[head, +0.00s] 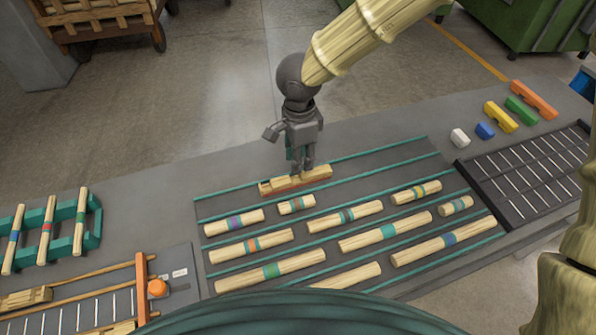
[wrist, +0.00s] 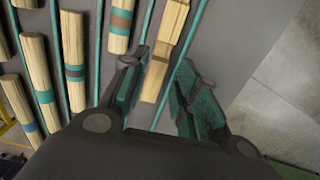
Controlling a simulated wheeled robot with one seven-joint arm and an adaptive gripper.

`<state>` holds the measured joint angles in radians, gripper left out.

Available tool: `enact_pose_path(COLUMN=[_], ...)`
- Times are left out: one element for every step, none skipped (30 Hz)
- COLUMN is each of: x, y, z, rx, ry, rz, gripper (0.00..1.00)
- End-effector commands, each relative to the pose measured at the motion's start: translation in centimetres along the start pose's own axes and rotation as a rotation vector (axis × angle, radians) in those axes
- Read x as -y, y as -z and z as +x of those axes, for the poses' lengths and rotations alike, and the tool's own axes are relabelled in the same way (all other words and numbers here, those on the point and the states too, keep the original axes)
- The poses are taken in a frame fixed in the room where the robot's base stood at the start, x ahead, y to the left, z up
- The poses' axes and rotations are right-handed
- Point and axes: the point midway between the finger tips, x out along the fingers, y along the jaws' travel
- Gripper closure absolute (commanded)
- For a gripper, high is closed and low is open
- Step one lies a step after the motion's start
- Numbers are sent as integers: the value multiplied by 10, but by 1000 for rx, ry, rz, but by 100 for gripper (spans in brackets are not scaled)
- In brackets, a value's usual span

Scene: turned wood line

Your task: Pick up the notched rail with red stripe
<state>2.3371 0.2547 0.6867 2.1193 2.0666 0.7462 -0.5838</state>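The notched rail (head: 281,185) is a pale wooden bar with cut-out steps on top and a red-orange stripe along its near side. It lies at the back of the grey mat, between teal lines. In the wrist view the rail (wrist: 160,62) shows its notched top; the stripe is not clear there. My gripper (head: 301,172) is over the rail's right half. In the wrist view my gripper (wrist: 160,88) is open, with one teal-padded finger on each side of the rail. A gap shows by the right finger. Whether the left finger touches is unclear.
Several banded dowels (head: 345,216) lie in rows just in front of the rail. A teal rack (head: 95,215) at left holds three banded sticks, one red-banded. A dark slotted tray (head: 480,190) and coloured blocks (head: 500,117) are at right. Behind the rail is bare table.

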Motion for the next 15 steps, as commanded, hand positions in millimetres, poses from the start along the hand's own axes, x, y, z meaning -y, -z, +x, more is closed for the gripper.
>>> enact_pose_path(x=[1,3,6,8,10,13,14,15,16,17,17,17,17,17,17], y=[0,0,1,2,2,3,4,4,4,4,4,4,4,4,3], z=[7,12,17,21,25,28,30,32,34,36,37,40,41,43,46], rx=[-2,-2,0,1,2,3,4,4,4,4,4,4,4,4,3], ry=[-2,-4,-6,-8,-10,-11,-13,-14,-16,-17,-18,-18,-18,-17,-17], rz=[-1,-1,0,0,0,0,0,0,0,1,1,1,1,1,1], gripper=[70,70,70,70,70,70,70,70,70,70,70,70,70,70,70])
